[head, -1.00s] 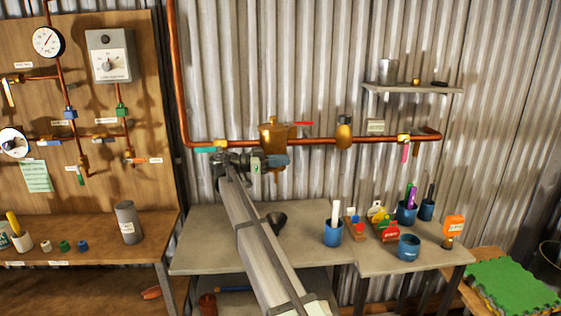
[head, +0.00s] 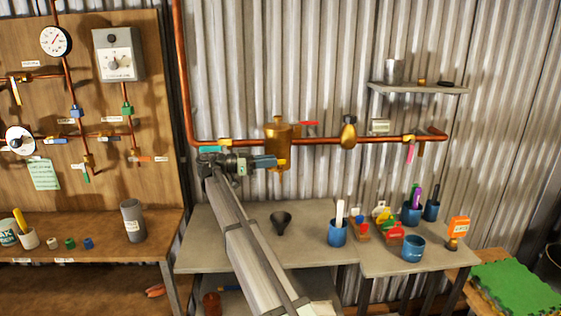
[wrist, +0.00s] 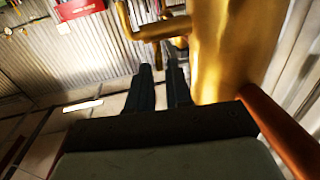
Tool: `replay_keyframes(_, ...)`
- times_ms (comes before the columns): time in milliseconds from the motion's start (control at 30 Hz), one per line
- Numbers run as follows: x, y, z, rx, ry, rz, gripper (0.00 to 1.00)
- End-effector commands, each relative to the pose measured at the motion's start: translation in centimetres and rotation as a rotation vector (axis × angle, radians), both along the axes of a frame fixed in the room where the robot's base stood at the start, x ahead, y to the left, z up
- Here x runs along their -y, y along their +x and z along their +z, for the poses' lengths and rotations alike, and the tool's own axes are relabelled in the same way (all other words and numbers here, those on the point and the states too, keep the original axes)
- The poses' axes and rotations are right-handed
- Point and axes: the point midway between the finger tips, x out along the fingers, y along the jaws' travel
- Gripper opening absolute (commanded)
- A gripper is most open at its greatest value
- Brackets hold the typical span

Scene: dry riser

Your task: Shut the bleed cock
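A brass vessel (head: 282,140) is on the copper pipe and fills the right of the wrist view (wrist: 225,50). A small bent brass fitting (wrist: 155,31) stands out beside it above my fingertips, and a small yellow-brass part (head: 282,163) shows low on the vessel in the head view. I take this fitting as the bleed cock, but its label and handle position cannot be read. My gripper (head: 268,162) is in front of the vessel's lower part. In the wrist view its two dark fingers (wrist: 161,85) are a narrow gap apart, with nothing seen between them. Contact with the fitting cannot be told.
A red lever (head: 308,123) and a brass bulb fitting (head: 348,136) are along the pipe; a pink-handled valve (head: 410,146) is farther right. Below, the grey bench (head: 310,242) carries a dark funnel (head: 281,222), a blue cup (head: 338,233) and red holders. A wooden gauge board (head: 90,180) stands left.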

Motion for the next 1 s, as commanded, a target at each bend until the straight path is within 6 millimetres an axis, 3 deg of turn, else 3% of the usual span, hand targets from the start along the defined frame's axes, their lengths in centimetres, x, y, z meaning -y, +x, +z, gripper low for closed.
replay_keyframes(200, -4.3, -0.3, 0.0, 0.000, -0.001, 0.003, 0.19)
replay_keyframes(400, -6.8, -0.7, 0.0, 0.000, -0.001, 0.001, 0.19)
replay_keyframes(867, -7.8, -0.9, 0.0, 0.000, -0.001, -0.001, 0.19)
replay_keyframes(1000, -7.4, -1.0, 0.2, -0.001, 0.006, -0.001, 0.30)
